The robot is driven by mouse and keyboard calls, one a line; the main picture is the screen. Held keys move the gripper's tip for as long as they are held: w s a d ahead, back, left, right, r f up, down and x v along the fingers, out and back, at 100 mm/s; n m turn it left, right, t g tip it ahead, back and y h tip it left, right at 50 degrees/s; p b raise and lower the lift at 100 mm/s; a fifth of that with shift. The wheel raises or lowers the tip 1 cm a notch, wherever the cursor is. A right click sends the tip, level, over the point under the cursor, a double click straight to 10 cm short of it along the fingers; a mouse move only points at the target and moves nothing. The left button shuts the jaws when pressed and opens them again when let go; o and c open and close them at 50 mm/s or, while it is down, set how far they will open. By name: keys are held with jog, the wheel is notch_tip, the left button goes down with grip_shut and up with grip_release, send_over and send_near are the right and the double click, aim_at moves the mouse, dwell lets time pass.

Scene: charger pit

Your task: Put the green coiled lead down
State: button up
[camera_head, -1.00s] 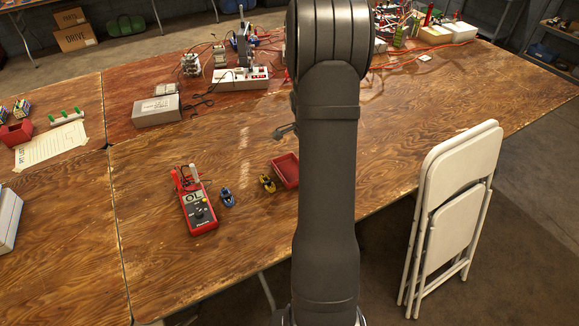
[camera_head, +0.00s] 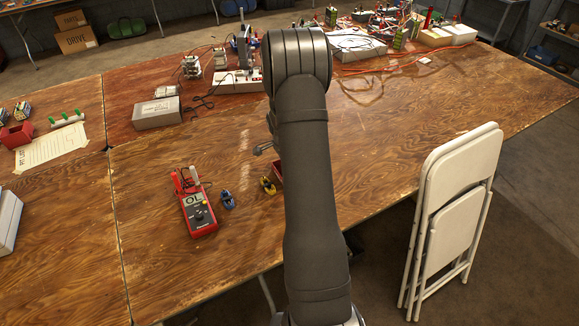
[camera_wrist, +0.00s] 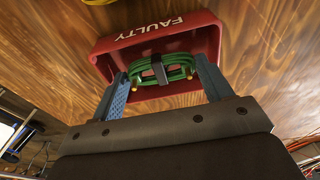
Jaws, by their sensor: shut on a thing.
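The green coiled lead (camera_wrist: 178,67) is between the fingers of my gripper (camera_wrist: 160,82) in the wrist view, with a dark band around its middle and brass-coloured ends. My gripper is shut on it. The lead shows in front of or inside the red bin marked FAULTY (camera_wrist: 152,38); I cannot tell whether it touches the bin. In the head view my arm hides the gripper and the lead, and only a sliver of the red bin (camera_head: 278,172) shows beside the arm.
A grey box (camera_head: 157,113) and a power strip (camera_head: 237,82) stand further back. A folded white chair (camera_head: 458,205) leans at the right table edge.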

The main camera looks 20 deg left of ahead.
jog(key=shift+f, duration=0.15)
jog(key=shift+f, duration=0.4)
jog(key=o, duration=0.7)
jog(key=r, duration=0.4)
jog(key=a+r, duration=0.1)
jog(key=r, duration=0.3)
jog(key=s+r, duration=0.1)
jog(key=r, duration=0.4)
jog(key=shift+s+a, duration=0.1)
jog(key=shift+a, duration=0.05)
jog(key=shift+f, duration=0.1)
jog(key=f, duration=0.4)
jog(key=d+f, duration=0.1)
jog(key=f, duration=0.3)
jog(key=w+f, duration=0.1)
jog(key=f, duration=0.3)
jog(key=shift+w+d+f, duration=0.1)
jog(key=shift+d+f, duration=0.05)
jog(key=shift+f, duration=0.25)
jog(key=shift+r, duration=0.35)
